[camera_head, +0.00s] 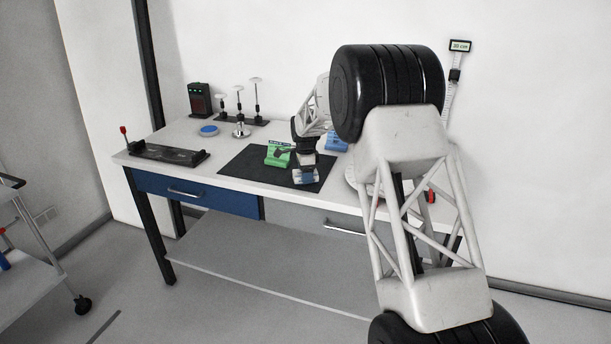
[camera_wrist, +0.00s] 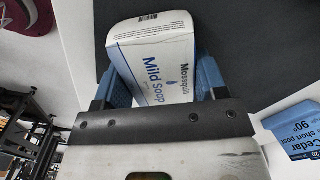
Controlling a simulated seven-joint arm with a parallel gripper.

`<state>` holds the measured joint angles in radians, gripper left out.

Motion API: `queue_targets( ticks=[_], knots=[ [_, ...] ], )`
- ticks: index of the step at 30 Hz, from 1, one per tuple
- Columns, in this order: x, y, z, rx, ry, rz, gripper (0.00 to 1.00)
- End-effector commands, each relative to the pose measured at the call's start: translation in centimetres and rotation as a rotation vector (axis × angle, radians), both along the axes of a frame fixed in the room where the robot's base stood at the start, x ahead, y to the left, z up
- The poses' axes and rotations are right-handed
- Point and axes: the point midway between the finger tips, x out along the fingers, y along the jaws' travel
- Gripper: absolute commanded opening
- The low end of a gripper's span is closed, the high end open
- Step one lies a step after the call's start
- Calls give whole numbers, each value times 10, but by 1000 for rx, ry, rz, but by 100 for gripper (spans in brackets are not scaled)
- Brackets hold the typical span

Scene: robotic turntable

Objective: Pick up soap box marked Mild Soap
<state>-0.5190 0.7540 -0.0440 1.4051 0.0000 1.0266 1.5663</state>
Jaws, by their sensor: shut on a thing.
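The white soap box (camera_wrist: 160,50) with blue "Mild Soap" lettering sits between the blue fingers of my gripper (camera_wrist: 162,82) in the wrist view. My gripper is shut on it, with a finger along each side. In the head view the small white box (camera_head: 299,181) shows at the end of my gripper (camera_head: 306,172), over the front part of the dark mat (camera_head: 243,166). Whether the box touches the mat or hangs just above it, I cannot tell.
A blue box (camera_head: 337,142) stands behind, to the right; a blue "Cedar short post" box (camera_wrist: 297,130) shows at right in the wrist view.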

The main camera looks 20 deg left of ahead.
Motion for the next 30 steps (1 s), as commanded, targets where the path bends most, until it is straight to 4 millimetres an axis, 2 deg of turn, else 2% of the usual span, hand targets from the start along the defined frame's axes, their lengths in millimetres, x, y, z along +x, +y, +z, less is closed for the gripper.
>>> queue_targets(
  ticks=[12, 20, 30],
  knots=[
    [-1, 0, 36, 1, -2, 0, 40],
    [-22, -12, 37, 0, -1, 0, 40],
    [-61, -34, 40, 0, -1, 0, 40]
  ],
)
